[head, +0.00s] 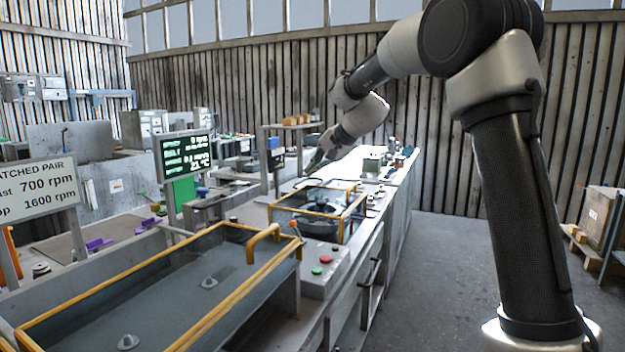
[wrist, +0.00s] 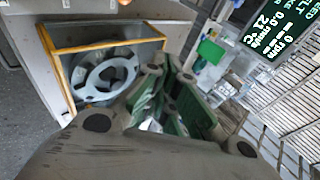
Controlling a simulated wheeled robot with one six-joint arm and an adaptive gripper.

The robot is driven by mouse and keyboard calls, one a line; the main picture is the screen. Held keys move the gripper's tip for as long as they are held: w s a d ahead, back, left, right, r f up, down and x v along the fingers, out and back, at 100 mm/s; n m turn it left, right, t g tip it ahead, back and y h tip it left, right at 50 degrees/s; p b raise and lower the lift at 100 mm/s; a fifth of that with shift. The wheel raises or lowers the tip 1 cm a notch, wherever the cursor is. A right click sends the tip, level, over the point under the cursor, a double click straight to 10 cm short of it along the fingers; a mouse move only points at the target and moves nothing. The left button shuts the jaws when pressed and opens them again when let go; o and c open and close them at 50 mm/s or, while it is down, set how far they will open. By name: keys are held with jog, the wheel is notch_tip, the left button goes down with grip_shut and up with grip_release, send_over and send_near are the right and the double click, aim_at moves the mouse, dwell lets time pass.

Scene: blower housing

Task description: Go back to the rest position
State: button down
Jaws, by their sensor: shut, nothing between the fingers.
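My gripper (wrist: 172,112) shows large in the wrist view, its green-padded fingers close together with nothing held between them. In the head view my gripper (head: 315,160) is small, at the end of my arm, over the bench and beyond the yellow-framed guard box (head: 345,212). The same guard box (wrist: 60,70) stands to the left of the fingers in the wrist view, with a grey ring-shaped rotor (wrist: 105,78) inside. No contact between my gripper and the box can be made out.
A display screen (head: 187,155) stands on the left, beside a sign reading 700 and 1600 rpm (head: 42,188). A long yellow-railed guard (head: 130,275) and a button box with red and green buttons (head: 322,268) are in front. The floor (head: 450,260) right of the bench is clear.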

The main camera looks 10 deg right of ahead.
jog(key=shift+r, duration=0.2)
jog(key=shift+s, duration=0.1)
jog(key=s+d+f+n+g+h, duration=0.2)
jog(key=s+d+f+n+g, duration=0.15)
jog(key=s+f, duration=0.5)
jog(key=s+d+n+h, duration=0.1)
jog(key=s+d, duration=0.3)
jog(key=s, duration=0.8)
jog(key=s+d+r+n+h, duration=0.1)
jog(key=s+d, duration=0.4)
jog(key=s, duration=0.8)
jog(key=s+d+r+n+h, duration=0.1)
jog(key=s+d, duration=0.4)
jog(key=s, duration=0.7)
jog(key=shift+s+d+n+h, duration=0.15)
jog(key=shift+n+h, duration=0.25)
jog(key=shift+n, duration=0.45)
